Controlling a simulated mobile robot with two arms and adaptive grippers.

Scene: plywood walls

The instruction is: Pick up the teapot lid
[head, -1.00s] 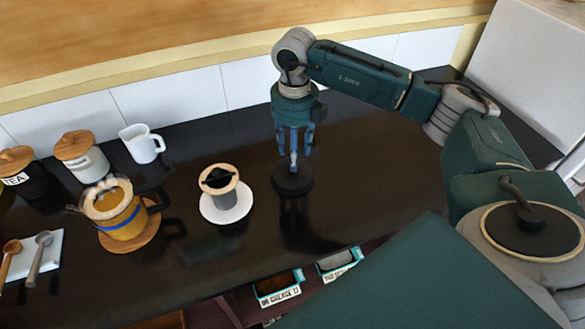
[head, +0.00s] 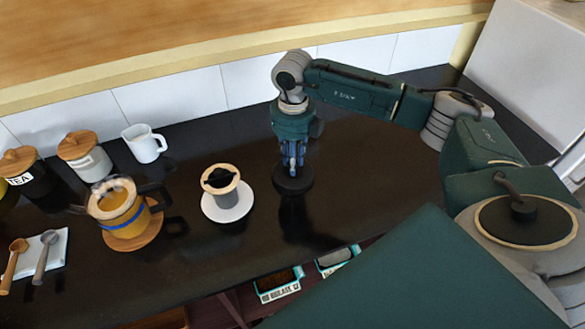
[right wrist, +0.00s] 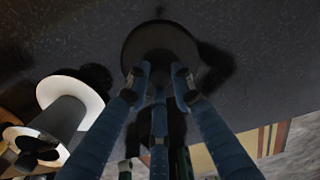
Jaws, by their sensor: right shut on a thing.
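The teapot lid (head: 293,185) is a dark round disc lying on the black countertop, right of the grey cup. My right gripper (head: 293,168) points straight down over its middle, with its blue fingers shut on the lid's knob. In the right wrist view the lid (right wrist: 150,40) lies just beyond the fingertips (right wrist: 160,78), which hide much of the knob. The lid appears to rest on the counter. The glass teapot (head: 120,216) with amber tea and a blue band stands at the left, open on top. My left gripper is not in view.
A grey cup with a wooden rim (head: 222,186) stands on a white saucer (head: 228,213) left of the lid. A white pitcher (head: 143,146) and canisters (head: 84,160) stand at the back left. Free counter lies to the right. Labelled bins (head: 278,284) sit below the front edge.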

